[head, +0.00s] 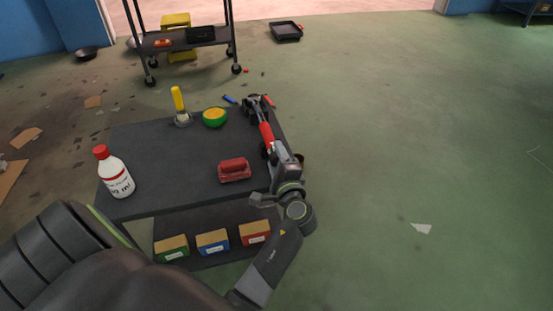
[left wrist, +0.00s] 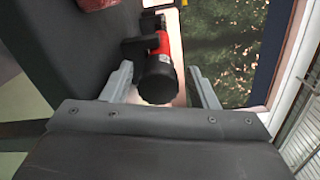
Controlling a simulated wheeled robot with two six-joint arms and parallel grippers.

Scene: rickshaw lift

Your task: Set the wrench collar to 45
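A wrench (head: 266,134) with a red body and dark ends lies along the right edge of the dark cart top. Its dark head end is at the far corner. My left gripper (head: 273,152) is at its near end. In the left wrist view the wrench's black cylindrical end (left wrist: 158,80) sits between the two spread fingers of my left gripper (left wrist: 162,85), with a gap on each side. The red part lies just beyond it. No scale or number is readable on the collar. My right gripper is not in view.
On the cart top (head: 150,155) stand a white bottle (head: 116,175), a red block-like object (head: 234,170), a green-yellow round object (head: 214,117) and a yellow-handled tool (head: 179,105). Boxes (head: 213,243) sit on the lower shelf. The floor to the right is mostly clear.

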